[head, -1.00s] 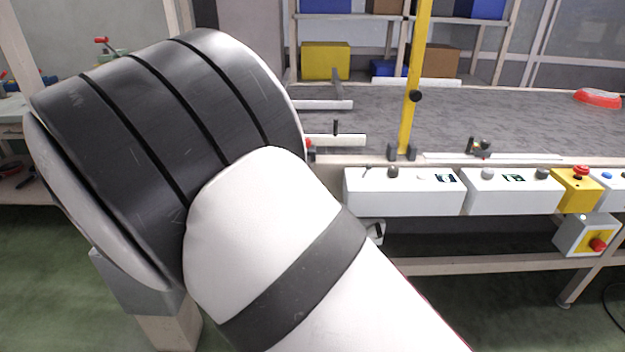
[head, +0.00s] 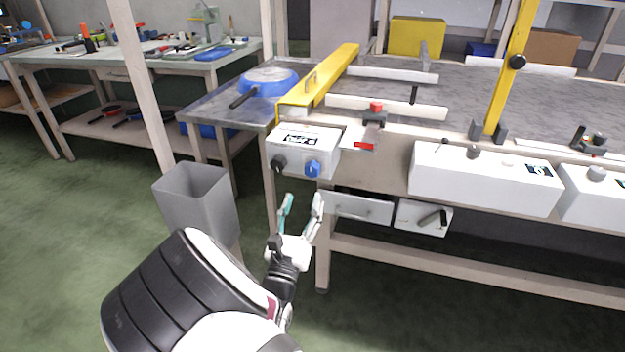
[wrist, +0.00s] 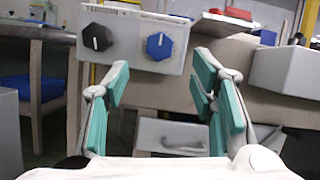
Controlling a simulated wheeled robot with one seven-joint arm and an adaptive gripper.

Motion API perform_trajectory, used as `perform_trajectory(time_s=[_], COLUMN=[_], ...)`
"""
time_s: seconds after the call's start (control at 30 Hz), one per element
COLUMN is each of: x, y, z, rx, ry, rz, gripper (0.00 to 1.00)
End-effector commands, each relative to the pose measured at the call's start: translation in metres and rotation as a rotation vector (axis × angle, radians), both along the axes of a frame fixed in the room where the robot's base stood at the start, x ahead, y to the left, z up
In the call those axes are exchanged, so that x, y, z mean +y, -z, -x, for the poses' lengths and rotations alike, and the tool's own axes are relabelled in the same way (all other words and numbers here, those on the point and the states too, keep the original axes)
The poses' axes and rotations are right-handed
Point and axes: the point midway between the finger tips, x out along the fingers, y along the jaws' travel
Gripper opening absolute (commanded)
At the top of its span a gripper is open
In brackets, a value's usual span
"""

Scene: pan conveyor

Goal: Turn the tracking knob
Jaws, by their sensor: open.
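A white control box (head: 303,145) is fixed at the left end of the conveyor's front edge. Its front face carries a black knob (head: 279,164) on the left and a blue knob (head: 313,168) on the right. In the wrist view the black knob (wrist: 98,37) and the blue knob (wrist: 159,46) each show a white pointer line. The labels are too small to read, so I cannot tell which is the tracking knob. My gripper (head: 302,204) is open and empty, below and in front of the box. In the wrist view its teal-padded fingers (wrist: 161,78) stand apart below the knobs, touching neither.
A grey bin (head: 196,200) stands on the floor left of my gripper. A drawer (head: 358,207) and a handled box (head: 423,217) hang under the conveyor. A blue pan (head: 268,82) lies on the metal table behind the control box. More white boxes (head: 485,178) line the edge rightward.

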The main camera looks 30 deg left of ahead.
Motion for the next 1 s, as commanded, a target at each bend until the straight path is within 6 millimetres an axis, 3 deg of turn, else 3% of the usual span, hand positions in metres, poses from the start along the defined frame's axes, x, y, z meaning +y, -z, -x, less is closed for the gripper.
perform_trajectory(time_s=[0.2, 0.4, 0.87, 1.0], x=[0.010, 0.017, 0.021, 0.020], y=[-0.015, -0.026, -0.031, -0.031], z=[-0.039, -0.063, -0.073, -0.073], rx=[0.000, 0.001, 0.002, 0.002], ry=[0.002, 0.002, 0.000, 0.000], rz=[-0.003, -0.003, 0.000, 0.000], gripper=[0.51, 0.51, 0.51, 0.21])
